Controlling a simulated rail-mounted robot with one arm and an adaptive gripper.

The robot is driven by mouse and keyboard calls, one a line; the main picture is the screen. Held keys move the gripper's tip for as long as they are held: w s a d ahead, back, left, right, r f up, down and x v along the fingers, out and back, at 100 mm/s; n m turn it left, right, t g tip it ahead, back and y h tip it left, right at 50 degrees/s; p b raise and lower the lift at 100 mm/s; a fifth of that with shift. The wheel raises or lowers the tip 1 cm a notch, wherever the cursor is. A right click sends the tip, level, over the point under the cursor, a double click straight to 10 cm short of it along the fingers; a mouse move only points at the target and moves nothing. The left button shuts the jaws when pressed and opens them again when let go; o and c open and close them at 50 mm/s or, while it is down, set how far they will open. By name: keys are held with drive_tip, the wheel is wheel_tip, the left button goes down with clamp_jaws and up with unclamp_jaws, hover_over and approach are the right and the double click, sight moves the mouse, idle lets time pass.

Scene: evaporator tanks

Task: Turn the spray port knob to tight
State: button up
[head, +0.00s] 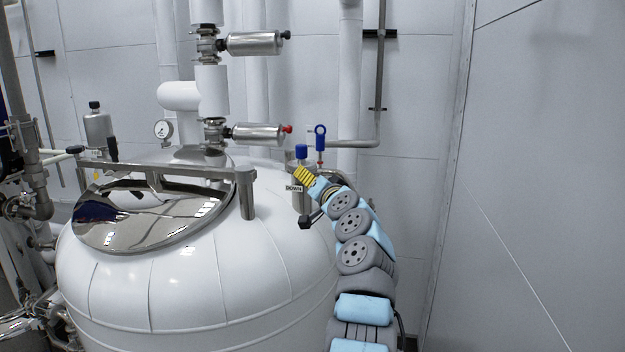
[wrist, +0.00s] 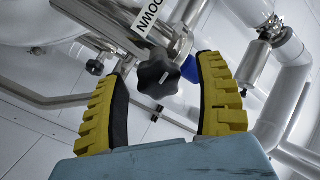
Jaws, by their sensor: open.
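A black lobed knob (wrist: 158,75), which appears to be the spray port knob, sits on a steel fitting (wrist: 172,42) in the wrist view. My gripper (wrist: 165,76) is open, with one yellow ribbed finger on each side of the knob. I see gaps between the knob and both fingers, and no contact. How far the knob lies beyond the fingertips is hard to judge. In the head view my gripper (head: 303,173) is at the steel port at the tank's right rear, and I cannot make out the knob there.
A white label (wrist: 150,17) marks the fitting. A blue-capped part (head: 301,151) and a blue ring handle (head: 320,131) stand just behind my gripper. The white tank (head: 190,285) with its steel lid bar (head: 165,171) is left. Pipes stand behind; the right side is free up to the wall.

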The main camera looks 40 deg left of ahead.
drive_tip(key=shift+w+a, duration=0.15)
drive_tip(key=shift+a, duration=0.1)
drive_tip(key=c, duration=1.2)
